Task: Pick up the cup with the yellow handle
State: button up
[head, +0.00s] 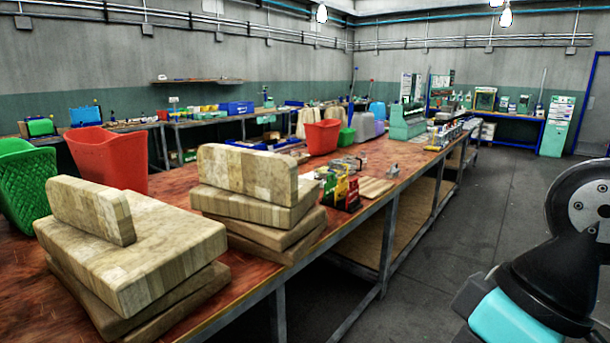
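I cannot make out a cup with a yellow handle in the head view. A small cluster of red, yellow and green items (341,188) stands on the long workbench, just right of the stacked boards; I cannot tell whether any of it is a cup. Part of my arm shows at the lower right, dark with a turquoise piece. My gripper's fingers are not in view.
The long wooden workbench (180,187) carries stacked wooden boards (130,245) in front, more boards (262,190) behind, a red bin (108,158), a green basket (28,185) and another red bin (322,137). The grey floor (490,210) to the right is clear.

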aim_at(337, 165)
jog(key=z, duration=0.8)
jog(key=k, duration=1.05)
jog(key=z, duration=1.05)
jog(key=i, duration=2.25)
jog(key=u, duration=0.5)
jog(key=i, duration=2)
jog(key=u, duration=0.75)
jog(key=i, duration=1.25)
jog(key=u, duration=1.8)
jog(key=i, duration=1.2)
jog(key=u, duration=0.95)
